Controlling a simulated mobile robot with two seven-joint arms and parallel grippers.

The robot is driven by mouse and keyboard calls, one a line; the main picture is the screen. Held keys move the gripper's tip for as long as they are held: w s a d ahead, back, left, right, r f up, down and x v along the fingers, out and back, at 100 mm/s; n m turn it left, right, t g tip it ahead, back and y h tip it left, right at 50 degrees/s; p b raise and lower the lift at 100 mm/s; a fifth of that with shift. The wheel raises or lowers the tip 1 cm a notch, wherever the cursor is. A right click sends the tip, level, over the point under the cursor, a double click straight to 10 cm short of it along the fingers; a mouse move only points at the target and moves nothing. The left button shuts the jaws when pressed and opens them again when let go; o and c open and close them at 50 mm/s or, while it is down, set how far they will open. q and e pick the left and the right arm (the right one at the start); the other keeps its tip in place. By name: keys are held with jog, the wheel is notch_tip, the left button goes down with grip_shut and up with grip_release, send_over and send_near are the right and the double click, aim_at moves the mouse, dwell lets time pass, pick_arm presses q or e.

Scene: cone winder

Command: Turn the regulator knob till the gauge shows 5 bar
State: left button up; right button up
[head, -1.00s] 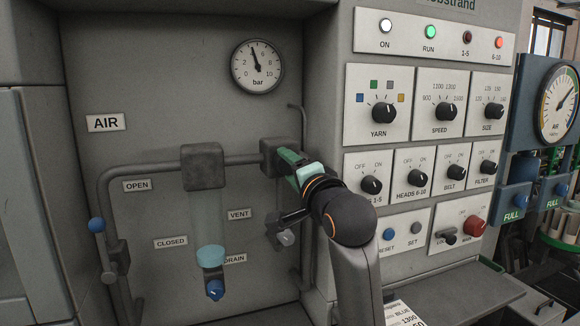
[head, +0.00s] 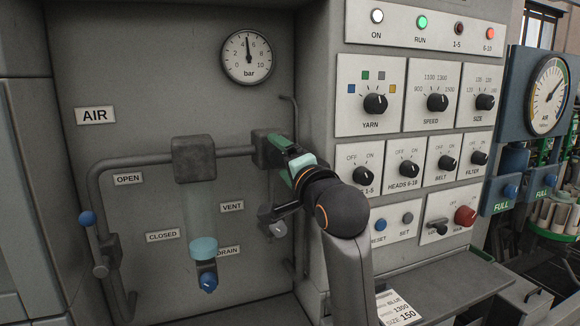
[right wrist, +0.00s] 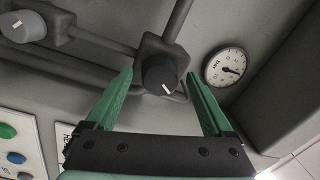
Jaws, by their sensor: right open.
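The regulator (head: 265,148) is a dark block on the grey air pipe. Its dark round knob (right wrist: 160,75) with a white mark shows in the right wrist view. The round white gauge (head: 246,56) hangs above on the panel. Its needle points almost straight up between 4 and 6, close to 5 bar. The gauge also shows in the right wrist view (right wrist: 225,67). My right gripper (head: 284,147) is at the regulator and hides its knob in the head view. In the wrist view its green fingers are open, one on each side of the knob, with gaps visible. My left gripper is out of view.
A clear filter bowl with a blue drain knob (head: 208,282) hangs left of the regulator. A grey vent knob (head: 278,229) sits below my gripper. The switch panel (head: 410,160) stands close on the right.

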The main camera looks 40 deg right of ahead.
jog(key=b+v, duration=0.6)
jog(key=v, duration=0.6)
jog(key=shift+b, duration=0.35)
jog(key=shift+a, duration=0.1)
